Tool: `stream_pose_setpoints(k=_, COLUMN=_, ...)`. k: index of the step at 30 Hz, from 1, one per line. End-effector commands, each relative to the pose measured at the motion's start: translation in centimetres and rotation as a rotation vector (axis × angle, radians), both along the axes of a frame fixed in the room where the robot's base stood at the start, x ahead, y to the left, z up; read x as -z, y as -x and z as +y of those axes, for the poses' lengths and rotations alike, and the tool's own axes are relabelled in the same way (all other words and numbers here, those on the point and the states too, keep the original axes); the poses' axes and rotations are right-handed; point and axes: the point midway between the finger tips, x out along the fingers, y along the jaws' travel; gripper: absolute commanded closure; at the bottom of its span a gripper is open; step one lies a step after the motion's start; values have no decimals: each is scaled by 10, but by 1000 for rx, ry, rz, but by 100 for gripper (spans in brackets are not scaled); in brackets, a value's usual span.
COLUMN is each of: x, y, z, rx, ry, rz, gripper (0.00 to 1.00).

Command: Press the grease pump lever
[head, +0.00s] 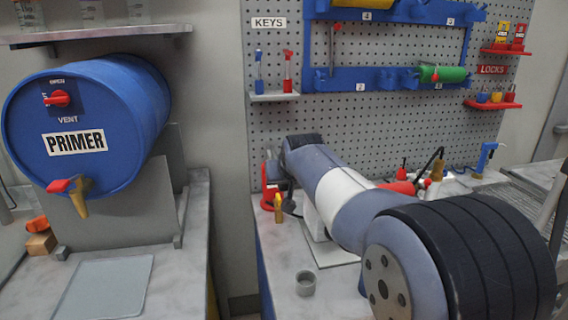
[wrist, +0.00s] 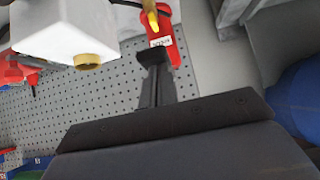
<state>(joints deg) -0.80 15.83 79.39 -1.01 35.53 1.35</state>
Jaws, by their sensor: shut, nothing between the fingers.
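A red cylinder (wrist: 176,50) with a white label and a brass-yellow tip (wrist: 149,14) shows at the top of the wrist view. The label is too small to read surely. My gripper (wrist: 156,58) is shut and empty, its black fingertips beside the cylinder; I cannot tell whether they touch it. In the head view a red fixture (head: 270,180) with a yellow nozzle (head: 278,208) stands at the left end of the bench, just left of my arm. It seems to be the same unit. I cannot make out the lever clearly. My arm hides the gripper there.
A white block (wrist: 62,30) with a brass knob (wrist: 88,61) is close left of my fingers. A pegboard (head: 380,120) stands behind the bench. A blue primer drum (head: 110,105) is at left.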

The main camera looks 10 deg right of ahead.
Motion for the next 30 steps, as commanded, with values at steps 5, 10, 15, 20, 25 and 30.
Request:
stream_pose_setpoints(k=5, x=15, y=2, z=0, rx=0, ry=0, rz=24, gripper=100)
stream_pose_setpoints(k=10, x=16, y=3, z=0, rx=0, ry=0, rz=29, gripper=100)
stream_pose_setpoints(k=15, x=15, y=2, z=0, rx=0, ry=0, rz=29, gripper=100)
stream_pose_setpoints(k=20, x=-1, y=3, z=0, rx=0, ry=0, rz=23, gripper=100)
stream_pose_setpoints(k=25, x=-35, y=5, z=0, rx=0, ry=0, rz=6, gripper=100)
stream_pose_setpoints(k=30, x=-54, y=28, z=0, rx=0, ry=0, rz=-6, gripper=100)
